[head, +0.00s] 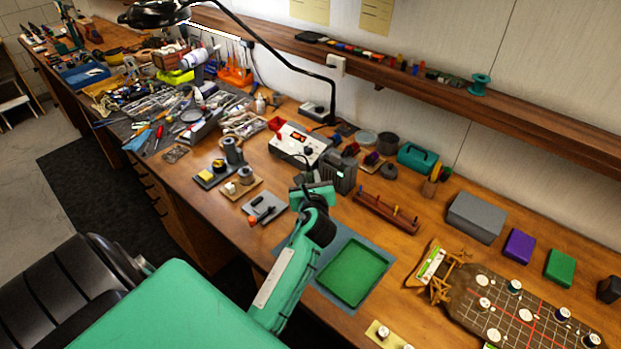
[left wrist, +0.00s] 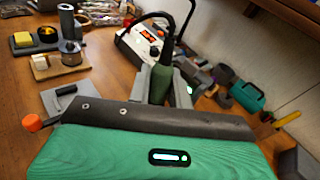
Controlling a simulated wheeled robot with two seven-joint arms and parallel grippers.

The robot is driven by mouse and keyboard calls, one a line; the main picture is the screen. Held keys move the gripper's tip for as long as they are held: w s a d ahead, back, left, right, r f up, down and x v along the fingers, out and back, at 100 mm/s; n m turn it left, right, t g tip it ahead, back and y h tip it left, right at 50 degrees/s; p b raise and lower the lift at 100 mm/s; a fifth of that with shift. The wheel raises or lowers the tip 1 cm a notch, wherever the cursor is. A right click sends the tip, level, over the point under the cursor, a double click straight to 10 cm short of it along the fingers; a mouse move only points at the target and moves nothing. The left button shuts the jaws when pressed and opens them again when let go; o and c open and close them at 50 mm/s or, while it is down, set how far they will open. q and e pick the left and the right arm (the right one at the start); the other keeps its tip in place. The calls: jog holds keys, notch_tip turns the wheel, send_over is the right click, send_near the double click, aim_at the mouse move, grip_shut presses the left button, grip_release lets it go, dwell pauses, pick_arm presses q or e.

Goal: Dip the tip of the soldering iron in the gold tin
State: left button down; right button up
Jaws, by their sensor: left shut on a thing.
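My left gripper (head: 316,190) is above the bench, in front of the white station. In the left wrist view its fingers (left wrist: 161,84) are shut on the green handle of the soldering iron (left wrist: 161,72). A black cable rises from the handle; the iron's tip is hidden. A small round dark tin with a golden inside (left wrist: 48,34) stands by a yellow sponge at the upper left of the left wrist view, and shows in the head view (head: 218,165). It is apart from my gripper, further left. My right gripper is not in view.
A grey pad (head: 268,207) with a black-handled, orange-ended object lies left of my gripper. The soldering station (head: 290,142) stands behind. A green tray (head: 350,272) lies to the right.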

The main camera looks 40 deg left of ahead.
aim_at(311, 171)
pick_arm(q)
jog(key=shift+p, duration=1.1)
dwell(4.1)
dwell(0.7)
notch_tip(311, 171, up, 4)
jog(key=p, duration=0.5)
jog(key=shift+r, duration=0.15)
jog(key=shift+r+p, duration=0.65)
jog(key=shift+r, duration=0.25)
